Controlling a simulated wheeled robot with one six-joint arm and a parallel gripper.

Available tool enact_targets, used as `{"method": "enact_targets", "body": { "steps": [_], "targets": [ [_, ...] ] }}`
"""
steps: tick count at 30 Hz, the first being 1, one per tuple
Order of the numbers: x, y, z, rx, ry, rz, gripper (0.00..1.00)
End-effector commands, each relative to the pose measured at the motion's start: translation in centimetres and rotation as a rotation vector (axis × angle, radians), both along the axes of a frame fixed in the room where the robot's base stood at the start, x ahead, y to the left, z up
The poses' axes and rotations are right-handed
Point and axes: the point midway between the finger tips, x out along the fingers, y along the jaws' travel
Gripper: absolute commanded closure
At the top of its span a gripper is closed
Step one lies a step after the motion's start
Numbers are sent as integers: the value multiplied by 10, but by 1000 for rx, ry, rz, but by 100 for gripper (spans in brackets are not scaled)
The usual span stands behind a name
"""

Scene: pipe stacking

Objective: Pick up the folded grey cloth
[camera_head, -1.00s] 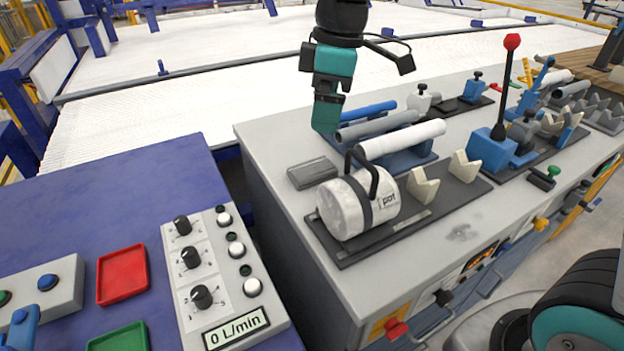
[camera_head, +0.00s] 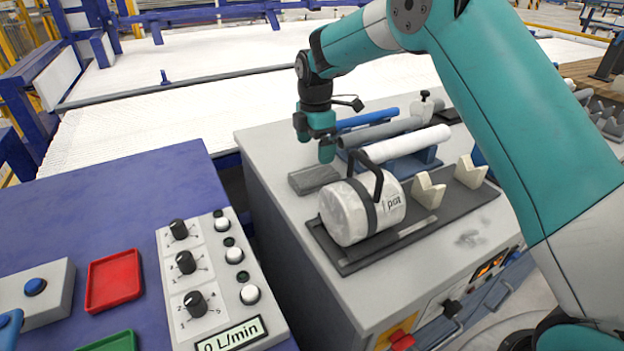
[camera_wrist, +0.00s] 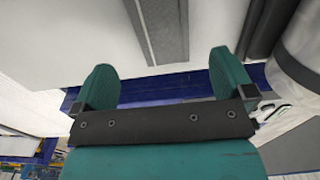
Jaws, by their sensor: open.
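The folded grey cloth (camera_head: 314,179) lies flat on the grey bench top, near its left edge, behind the white wrapped roll. In the wrist view the cloth (camera_wrist: 163,28) is a grey strip at the top, ahead of and between the fingertips. My gripper (camera_head: 314,146) is above and just behind the cloth, pointing down, with clear space between them. In the wrist view my gripper (camera_wrist: 163,77) has its two teal fingers spread wide with nothing between them.
The white roll with a black handle (camera_head: 362,208) stands close in front of the cloth. Grey, blue and white pipes (camera_head: 404,145) lie to the right. The bench (camera_head: 268,160) has free surface left of the cloth. A blue table with a control box (camera_head: 210,270) is at left.

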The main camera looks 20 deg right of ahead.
Motion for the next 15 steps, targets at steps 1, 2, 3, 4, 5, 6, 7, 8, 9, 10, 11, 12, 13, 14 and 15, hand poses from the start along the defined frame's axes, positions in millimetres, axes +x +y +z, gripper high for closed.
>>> {"method": "enact_targets", "body": {
  "steps": [1, 2, 3, 4, 5, 6, 7, 8, 9, 10, 11, 12, 13, 14, 15],
  "targets": [
    [-1, 0, -10, -1, 3, 0, 0],
    [-1, 0, -15, -1, 3, 0, 0],
    [0, 0, -21, 0, 2, 0, 0],
    [-1, 0, -24, -1, 3, 0, 0],
    [-1, 0, -27, 0, 2, 0, 0],
    [0, 0, -29, 0, 0, 0, 0],
    [0, 0, -31, 0, -1, 0, 0],
    [0, 0, -32, 0, -1, 0, 0],
    [0, 0, -34, 0, 0, 0, 0],
    [-1, 0, -37, 0, 1, 0, 0],
    [-1, -1, -41, 0, 2, 0, 0],
    [-2, -1, -46, 0, 2, 0, 0],
    [-2, -2, -51, -1, 3, 0, 0],
    [-2, -2, -56, -1, 3, 0, 0],
    [-3, -3, -63, -1, 4, 0, 0]
  ]
}}
